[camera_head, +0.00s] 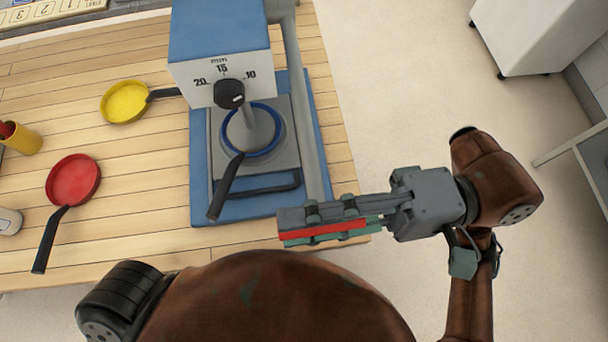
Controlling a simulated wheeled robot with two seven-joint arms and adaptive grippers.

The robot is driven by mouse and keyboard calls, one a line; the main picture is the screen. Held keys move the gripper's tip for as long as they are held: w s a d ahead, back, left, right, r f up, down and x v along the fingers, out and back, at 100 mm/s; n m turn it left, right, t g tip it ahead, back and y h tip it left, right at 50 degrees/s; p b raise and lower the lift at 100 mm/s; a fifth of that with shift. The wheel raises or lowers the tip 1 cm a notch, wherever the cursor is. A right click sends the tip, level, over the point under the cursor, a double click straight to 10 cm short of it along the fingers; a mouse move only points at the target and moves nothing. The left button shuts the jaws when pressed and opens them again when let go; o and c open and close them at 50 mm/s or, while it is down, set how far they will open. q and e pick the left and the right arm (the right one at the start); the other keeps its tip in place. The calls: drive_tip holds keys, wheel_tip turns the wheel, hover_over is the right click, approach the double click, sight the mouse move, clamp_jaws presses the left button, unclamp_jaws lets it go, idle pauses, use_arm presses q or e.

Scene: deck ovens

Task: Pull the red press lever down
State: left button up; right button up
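The press (218,30) is a blue and white machine with a dial marked 20, 15 and 10, on a blue base on the wooden table. A long grey arm (308,120) runs along its right side toward me and ends at my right gripper. The red press lever grip (325,231) shows as a red strip between the fingers of my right gripper (322,220), which looks shut on it. The fingers hide part of the grip. My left gripper is out of view.
Below the press head are a grey plate with a blue ring (279,143) and a dark handle (226,186). A yellow pan (124,102), a red pan (72,180) and a yellow cup (22,139) stand to the left. The floor on the right is clear up to a white cabinet (540,35).

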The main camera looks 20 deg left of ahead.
drive_tip(key=v, duration=1.2)
drive_tip(key=shift+f, duration=0.1)
